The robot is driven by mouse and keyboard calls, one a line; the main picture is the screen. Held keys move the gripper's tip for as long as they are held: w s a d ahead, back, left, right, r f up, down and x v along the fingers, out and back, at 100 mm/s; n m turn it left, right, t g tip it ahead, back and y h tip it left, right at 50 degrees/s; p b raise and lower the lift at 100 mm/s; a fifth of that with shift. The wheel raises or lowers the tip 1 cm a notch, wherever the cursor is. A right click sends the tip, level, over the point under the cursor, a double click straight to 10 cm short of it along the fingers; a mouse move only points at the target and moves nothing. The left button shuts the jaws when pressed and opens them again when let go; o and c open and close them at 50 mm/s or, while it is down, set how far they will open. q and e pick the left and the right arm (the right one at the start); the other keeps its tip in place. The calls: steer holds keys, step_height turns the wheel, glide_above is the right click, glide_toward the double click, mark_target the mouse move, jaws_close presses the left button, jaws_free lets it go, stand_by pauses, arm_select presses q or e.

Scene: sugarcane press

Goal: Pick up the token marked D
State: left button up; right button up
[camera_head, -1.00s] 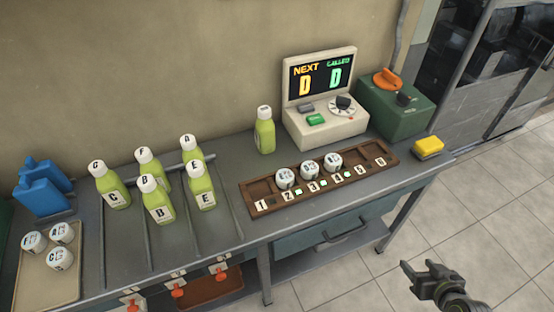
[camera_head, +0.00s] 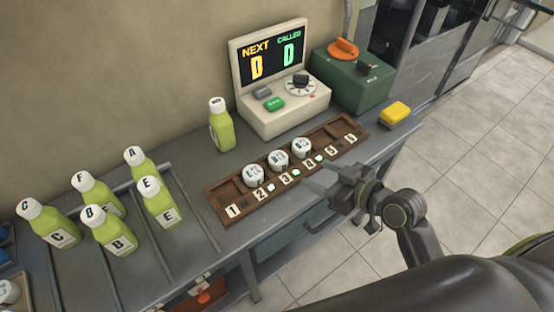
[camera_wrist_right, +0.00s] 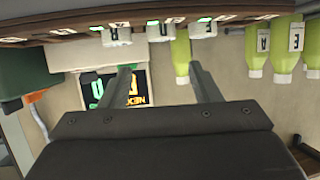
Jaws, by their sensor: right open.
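Three white round tokens sit side by side in the brown numbered rack (camera_head: 222,204), the left token (camera_head: 253,175), the middle token (camera_head: 279,161) and the right token (camera_head: 301,148). Their letters are too small to read surely, so I cannot tell which is D. In the wrist view the tokens appear upside down along the top, with one token (camera_wrist_right: 160,32) between the finger lines. My right gripper (camera_head: 328,188) is open and empty, in front of the rack near slots 4 and 5. Its two fingers (camera_wrist_right: 163,72) are spread apart. My left gripper is out of view.
The console (camera_head: 262,114) behind the rack shows NEXT D and CALLED D. A green box (camera_head: 352,86) and yellow block (camera_head: 395,113) stand to the right. Lettered green bottles (camera_head: 108,232) stand at left, and a lone bottle (camera_head: 220,128) stands behind the rack.

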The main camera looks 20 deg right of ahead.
glide_toward(279, 157)
steer(key=x, duration=0.2)
steer(key=shift+w+f, duration=0.3)
steer(key=shift+a+p+x, duration=0.2)
steer(key=shift+p+x, duration=0.45)
steer(key=shift+x, duration=1.95)
steer(key=c, duration=0.8)
steer(key=shift+o, duration=0.2)
steer(key=shift+r, duration=0.15)
